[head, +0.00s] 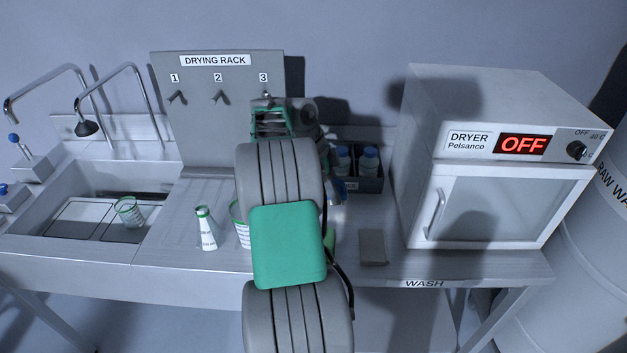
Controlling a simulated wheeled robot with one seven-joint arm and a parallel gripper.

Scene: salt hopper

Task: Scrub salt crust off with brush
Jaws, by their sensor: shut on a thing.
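My arm covers the middle of the head view. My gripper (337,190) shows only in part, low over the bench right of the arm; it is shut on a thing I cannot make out. A small green piece (330,242) shows beside the arm below it; I cannot tell whether it is part of a brush. No brush or salt crust can be made out. A green-rimmed beaker (129,214) is tilted in the sink. A conical flask (206,230) stands upright on the bench. Another green-rimmed vessel (242,229) is partly hidden by my arm.
The drying rack (217,130) has numbered pegs, with 1 and 2 empty. The sink (75,185) and taps are left. A dark caddy (368,184) holds blue-capped bottles. A flat grey block (372,247) lies at the bench front. The dryer (500,160), reading OFF, stands right.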

